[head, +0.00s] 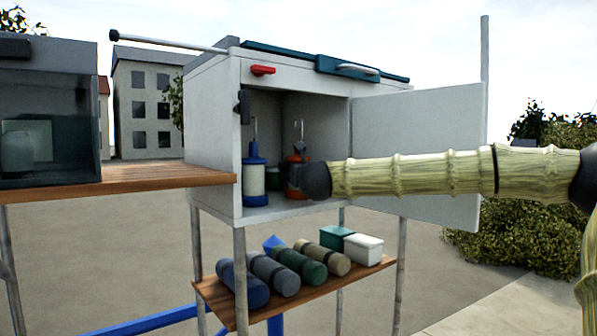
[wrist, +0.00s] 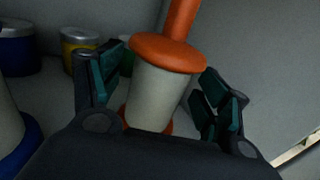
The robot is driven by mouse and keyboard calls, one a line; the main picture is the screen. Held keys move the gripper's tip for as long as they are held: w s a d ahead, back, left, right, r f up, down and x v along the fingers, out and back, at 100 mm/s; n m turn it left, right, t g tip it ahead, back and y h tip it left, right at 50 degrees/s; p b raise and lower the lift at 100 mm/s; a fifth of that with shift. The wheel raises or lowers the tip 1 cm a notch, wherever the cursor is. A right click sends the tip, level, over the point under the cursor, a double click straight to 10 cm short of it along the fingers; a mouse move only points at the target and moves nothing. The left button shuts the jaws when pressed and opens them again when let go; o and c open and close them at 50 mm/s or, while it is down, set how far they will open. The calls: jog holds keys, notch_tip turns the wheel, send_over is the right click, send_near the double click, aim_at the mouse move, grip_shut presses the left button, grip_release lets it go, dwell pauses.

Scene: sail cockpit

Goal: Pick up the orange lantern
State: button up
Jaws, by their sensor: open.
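The orange lantern (head: 297,178) stands in the open locker in the head view, partly hidden behind the end of my arm. In the wrist view the orange lantern (wrist: 162,88) has an orange top, a pale body and an orange base, and it stands between my fingers. My gripper (wrist: 165,92) is open, with one dark green finger pad on each side of the lantern. I cannot tell whether either pad touches it. In the head view my gripper's fingers are hidden by its dark wrist end.
A blue lantern (head: 254,178) stands to the left in the same locker (head: 213,120). A yellow-banded can (wrist: 79,45) and a blue container (wrist: 18,48) are behind in the wrist view. The locker door (head: 425,125) is open at right. Rolled bundles (head: 270,272) lie on the shelf below.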

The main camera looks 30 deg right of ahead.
jog(key=shift+w+d, duration=0.25)
jog(key=shift+w, duration=0.35)
jog(key=c, duration=1.2)
jog(key=shift+c, duration=0.3)
jog(key=shift+r, duration=0.1)
